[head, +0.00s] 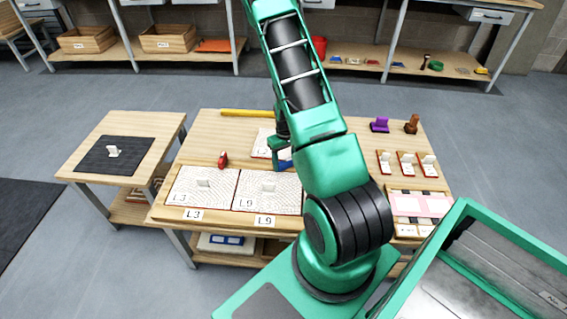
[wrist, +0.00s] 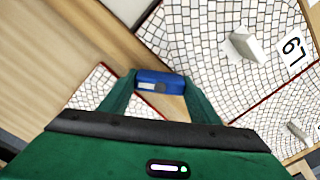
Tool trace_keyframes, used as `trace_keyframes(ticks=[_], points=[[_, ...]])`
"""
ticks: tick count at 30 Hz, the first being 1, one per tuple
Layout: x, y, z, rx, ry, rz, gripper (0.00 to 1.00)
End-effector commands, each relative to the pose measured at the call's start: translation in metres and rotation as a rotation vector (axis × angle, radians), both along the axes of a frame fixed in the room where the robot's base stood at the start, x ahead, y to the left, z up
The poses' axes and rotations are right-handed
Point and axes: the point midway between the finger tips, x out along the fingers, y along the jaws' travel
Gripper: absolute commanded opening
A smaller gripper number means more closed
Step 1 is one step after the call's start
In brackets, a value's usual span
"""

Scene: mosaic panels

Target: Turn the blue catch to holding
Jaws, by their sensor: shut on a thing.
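The blue catch (wrist: 172,78) sits between the two green fingertips of my gripper (wrist: 158,88) in the wrist view. A pale grey patch shows on its near face. My gripper is shut on the catch from both sides. In the head view, the blue catch (head: 285,166) shows as a small blue patch below my gripper (head: 280,151), at the middle of the table, partly hidden by the arm. Whether the catch is turned to holding cannot be told.
Mosaic panels L3 (head: 187,190) and L9 (head: 262,203) lie along the table's front, each with a pale handle. A red catch (head: 222,159) stands behind L3. Another panel (head: 262,141) lies behind. Purple (head: 379,125) and brown (head: 412,124) pieces stand at the right.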

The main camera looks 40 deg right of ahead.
Motion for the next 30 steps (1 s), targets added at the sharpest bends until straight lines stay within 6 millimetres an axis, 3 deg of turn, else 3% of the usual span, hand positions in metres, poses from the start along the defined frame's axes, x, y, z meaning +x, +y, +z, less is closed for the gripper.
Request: trace_keyframes(ticks=[18, 30], points=[[0.0014, 0.0012, 0.0003, 0.001, -0.003, 0.584, 0.34], [0.0016, 0.0013, 0.0003, 0.001, -0.004, 0.867, 0.34]])
